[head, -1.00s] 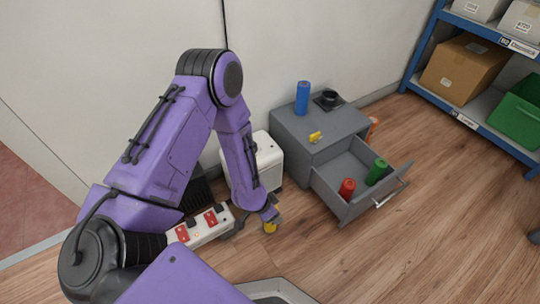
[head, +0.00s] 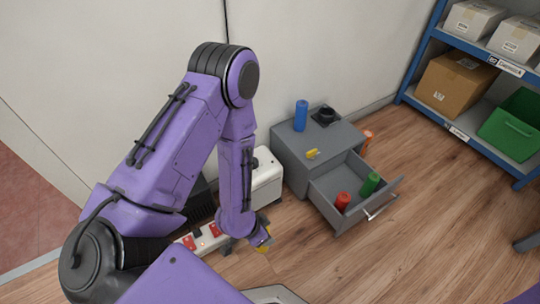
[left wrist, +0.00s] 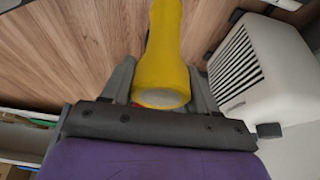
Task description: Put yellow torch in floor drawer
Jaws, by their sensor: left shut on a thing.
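The yellow torch (head: 266,245) is held low by my left gripper (head: 261,238), to the left of the floor drawer. In the left wrist view the yellow torch (left wrist: 162,62) sits between the two fingers of my left gripper (left wrist: 160,80), its pale round end towards the camera. The floor drawer (head: 374,211) is pulled out of a grey cabinet. A red cylinder (head: 343,201) and a green cylinder (head: 369,184) stand in it, with some bare floor behind them. My right gripper is not in view.
On the grey cabinet (head: 294,147) are a blue cylinder (head: 300,116), a black item (head: 324,116) and a small yellow item (head: 312,153). A white vented box (head: 268,181) stands left of the cabinet. Blue shelving (head: 418,62) is at right. Wooden floor before the drawer is clear.

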